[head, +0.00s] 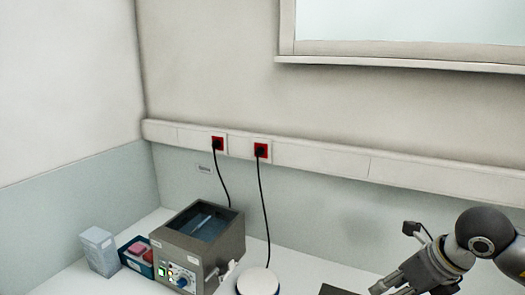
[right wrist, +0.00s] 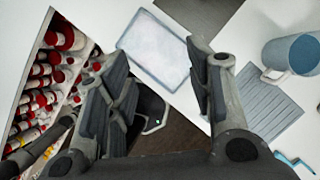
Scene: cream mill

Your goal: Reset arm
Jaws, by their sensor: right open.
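My right arm enters the head view at the lower right. Its gripper (head: 385,286) points down and left at the bottom edge, where its tips are partly cut off. In the right wrist view the two dark fingers of my right gripper (right wrist: 158,75) stand wide apart. Nothing is between their pads; a pale rectangular tray (right wrist: 155,48) and a dark floor area show behind the gap. My left gripper is in neither view.
A grey water-bath-like device (head: 200,240), a blue box (head: 137,255) and a clear container (head: 98,250) stand left on the white bench. A round white plate (head: 258,283) is nearby. The wrist view shows red-capped bottles (right wrist: 45,75), a grey-blue mug (right wrist: 292,52) and a ribbed mat (right wrist: 258,98).

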